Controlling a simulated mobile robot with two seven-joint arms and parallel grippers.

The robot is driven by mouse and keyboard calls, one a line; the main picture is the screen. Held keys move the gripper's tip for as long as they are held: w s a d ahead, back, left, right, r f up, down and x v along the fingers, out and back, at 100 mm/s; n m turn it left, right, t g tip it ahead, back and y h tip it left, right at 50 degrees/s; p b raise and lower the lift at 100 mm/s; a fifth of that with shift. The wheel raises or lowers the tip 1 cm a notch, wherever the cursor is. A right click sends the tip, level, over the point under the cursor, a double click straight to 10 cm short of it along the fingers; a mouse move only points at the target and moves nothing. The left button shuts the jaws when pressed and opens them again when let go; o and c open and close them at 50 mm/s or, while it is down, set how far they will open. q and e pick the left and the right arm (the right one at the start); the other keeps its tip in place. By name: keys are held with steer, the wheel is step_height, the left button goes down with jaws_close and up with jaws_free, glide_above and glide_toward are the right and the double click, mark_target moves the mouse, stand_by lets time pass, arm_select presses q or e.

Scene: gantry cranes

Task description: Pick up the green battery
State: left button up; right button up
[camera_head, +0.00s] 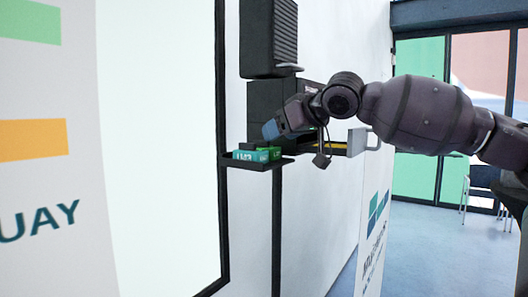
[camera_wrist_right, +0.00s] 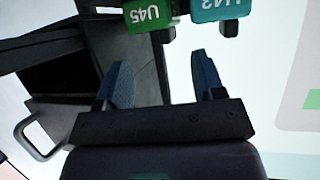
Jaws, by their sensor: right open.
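The green battery (camera_wrist_right: 147,14), marked U45, shows at the top edge of the right wrist view, partly cut off. Beside it is a teal battery (camera_wrist_right: 219,10), its label only partly legible. In the head view the green battery (camera_head: 270,151) and the teal battery (camera_head: 246,155) rest on a small dark shelf (camera_head: 256,166) at the wall. My right gripper (camera_wrist_right: 162,80) is open and empty, its two blue fingers pointing toward the batteries and apart from them. In the head view the right gripper (camera_head: 270,130) is just above the shelf. My left gripper is not in view.
A dark ribbed box (camera_head: 270,38) is on the wall above the shelf. A pale drawer-like part with a handle (camera_head: 372,140) sticks out to the right, close to my arm; a handle (camera_wrist_right: 38,140) also shows in the wrist view. Open floor (camera_head: 430,260) lies at right.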

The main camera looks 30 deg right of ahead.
mark_target(270, 147)
steer(key=p+x, duration=0.1)
steer(key=x, duration=0.3)
steer(key=shift+w, duration=0.1)
steer(key=shift+w+a+f, duration=0.1)
steer(key=shift+w+f, duration=0.1)
steer(key=shift+w, duration=0.05)
steer(key=shift+f, duration=0.15)
